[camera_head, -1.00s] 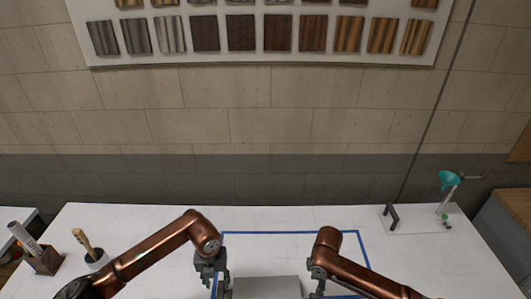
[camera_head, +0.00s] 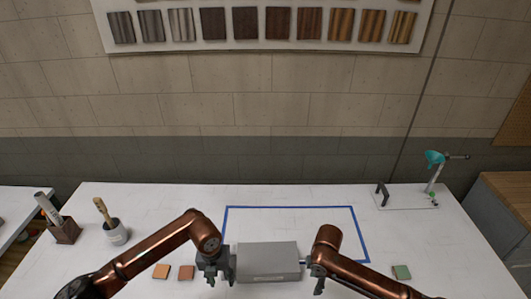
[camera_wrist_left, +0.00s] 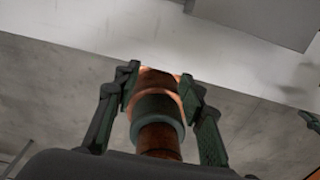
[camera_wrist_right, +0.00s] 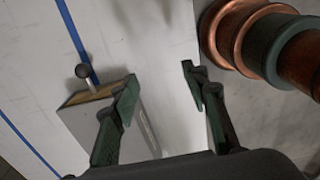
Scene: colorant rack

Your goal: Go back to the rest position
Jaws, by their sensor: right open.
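My left gripper (camera_head: 215,272) hangs just left of a grey box (camera_head: 268,258) on the white table. In the left wrist view its fingers (camera_wrist_left: 160,76) stand apart, with a copper arm part of mine seen beyond them. My right gripper (camera_head: 318,277) is just right of the box. In the right wrist view its fingers (camera_wrist_right: 158,78) are apart with nothing between them. The box (camera_wrist_right: 90,125), with a wooden edge and a dark knob (camera_wrist_right: 84,71), shows there too, partly behind a finger. I cannot tell whether either gripper touches it.
Blue tape (camera_head: 290,208) outlines a rectangle around the box. Orange (camera_head: 161,271), reddish (camera_head: 186,272) and green (camera_head: 401,272) tiles lie near the front. A brush cup (camera_head: 115,233) and wooden holder (camera_head: 64,230) stand left; a stand with teal funnel (camera_head: 435,157) stands back right.

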